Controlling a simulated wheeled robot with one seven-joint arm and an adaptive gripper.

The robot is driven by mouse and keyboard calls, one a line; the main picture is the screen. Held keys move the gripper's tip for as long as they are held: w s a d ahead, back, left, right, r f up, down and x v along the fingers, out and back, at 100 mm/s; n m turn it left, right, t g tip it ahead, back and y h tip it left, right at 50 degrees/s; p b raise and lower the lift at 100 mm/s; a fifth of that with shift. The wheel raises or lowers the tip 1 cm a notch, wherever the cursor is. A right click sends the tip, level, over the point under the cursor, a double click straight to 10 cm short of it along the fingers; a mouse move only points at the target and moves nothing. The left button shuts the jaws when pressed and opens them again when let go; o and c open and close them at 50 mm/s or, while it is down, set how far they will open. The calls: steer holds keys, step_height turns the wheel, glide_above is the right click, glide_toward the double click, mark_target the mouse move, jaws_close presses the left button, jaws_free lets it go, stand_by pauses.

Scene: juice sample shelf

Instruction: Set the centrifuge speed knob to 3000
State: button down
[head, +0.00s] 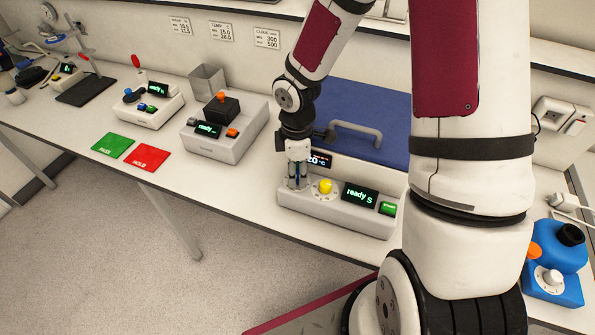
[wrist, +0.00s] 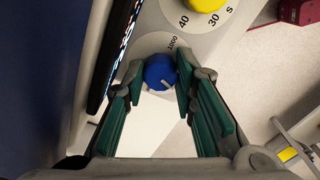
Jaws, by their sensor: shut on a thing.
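The centrifuge (head: 345,212) stands on the bench with a blue lid (head: 345,95) and a grey handle. Its blue speed knob (wrist: 160,72) shows in the wrist view, with a mark "1000" printed beside it; other speed marks are hidden. The white line on the knob is partly visible. My gripper (head: 297,185) points down over the left front of the centrifuge. In the wrist view my gripper (wrist: 158,85) has its green-padded fingers on both sides of the blue knob, closed on it. A yellow knob (head: 325,187) sits to the right.
The centrifuge's front has a display reading "ready" (head: 360,195) and a green button (head: 388,208). To the left stand a grey device (head: 215,145), a white device with a blue knob (head: 145,110), and green (head: 113,145) and red (head: 146,157) mats. A blue device (head: 555,262) is at right.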

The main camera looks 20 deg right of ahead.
mark_target(297, 174)
steer(key=shift+s+f+m, duration=0.1)
steer(key=shift+m, duration=0.2)
steer(key=c, duration=1.3)
jaws_free()
steer(key=n, duration=0.3)
steer(key=n+b, duration=0.1)
steer(key=shift+w+d+n, duration=0.1)
steer(key=shift+w+n, duration=0.15)
steer(key=shift+n, duration=0.05)
steer(key=n+b, duration=0.1)
steer(key=n, duration=0.4)
steer(key=shift+n, duration=0.3)
step_height(297, 174, up, 14)
steer(key=p, duration=0.3)
steer(key=shift+s, duration=0.2)
